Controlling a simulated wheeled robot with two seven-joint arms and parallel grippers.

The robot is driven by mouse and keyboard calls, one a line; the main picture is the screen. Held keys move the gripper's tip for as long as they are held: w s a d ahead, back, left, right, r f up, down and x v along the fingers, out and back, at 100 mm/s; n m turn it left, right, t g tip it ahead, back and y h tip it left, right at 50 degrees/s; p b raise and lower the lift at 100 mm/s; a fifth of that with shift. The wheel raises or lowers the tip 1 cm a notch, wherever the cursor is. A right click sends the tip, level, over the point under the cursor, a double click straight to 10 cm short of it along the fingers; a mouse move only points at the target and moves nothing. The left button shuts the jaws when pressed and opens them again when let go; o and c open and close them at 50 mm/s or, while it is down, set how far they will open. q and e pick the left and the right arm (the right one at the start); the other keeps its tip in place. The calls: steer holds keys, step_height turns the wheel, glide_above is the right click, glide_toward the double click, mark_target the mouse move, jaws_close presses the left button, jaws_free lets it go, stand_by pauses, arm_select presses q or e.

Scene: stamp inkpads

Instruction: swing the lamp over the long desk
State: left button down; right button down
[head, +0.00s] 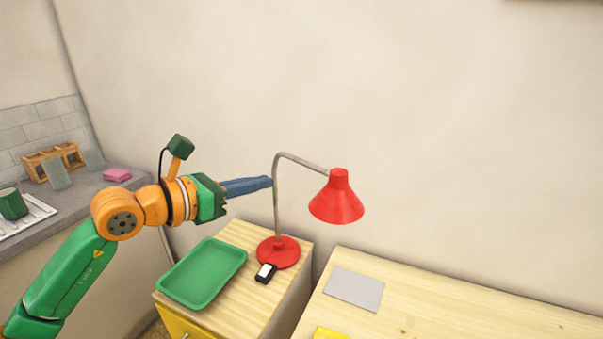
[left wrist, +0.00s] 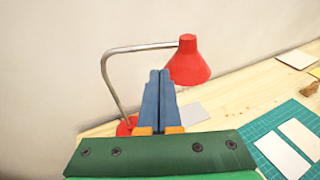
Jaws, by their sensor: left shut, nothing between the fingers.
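The lamp has a red cone shade (head: 337,203), a bent grey metal pole and a round red base (head: 279,256). The base stands on a small wooden cabinet (head: 240,300); the shade points right, toward the left end of the long desk (head: 460,305). My left gripper (head: 270,183) is shut and empty, its blue fingertips right beside the upright pole. I cannot tell whether they touch it. In the left wrist view the fingers (left wrist: 159,75) overlap the space between pole and shade (left wrist: 188,65). My right gripper is out of view.
A green tray (head: 203,273) and a small black-and-white item (head: 265,273) lie on the cabinet. A grey sheet (head: 354,289) lies on the desk. A green mat (left wrist: 285,135) with pale cards shows in the left wrist view. The wall is behind the lamp.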

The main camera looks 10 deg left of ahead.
arm_select(q)
steer(key=p, duration=0.5)
glide_toward(318, 167)
steer(key=x, duration=0.5)
steer(key=shift+w+a+f, duration=0.1)
steer(key=shift+a+f, duration=0.1)
steer(key=shift+f, duration=0.1)
steer(key=shift+w+d+f, duration=0.2)
steer(key=shift+w+d, duration=0.1)
steer(key=shift+w, duration=0.15)
steer(key=shift+w+f, duration=0.1)
steer(key=shift+w, duration=0.05)
steer(key=x, duration=0.1)
steer(key=b+x, duration=0.2)
steer(key=x, duration=0.1)
steer(key=shift+d+r, duration=0.2)
steer(key=shift+r, duration=0.15)
steer(key=shift+w+d, duration=0.1)
steer(key=shift+d, duration=0.05)
steer(key=shift+r, duration=0.1)
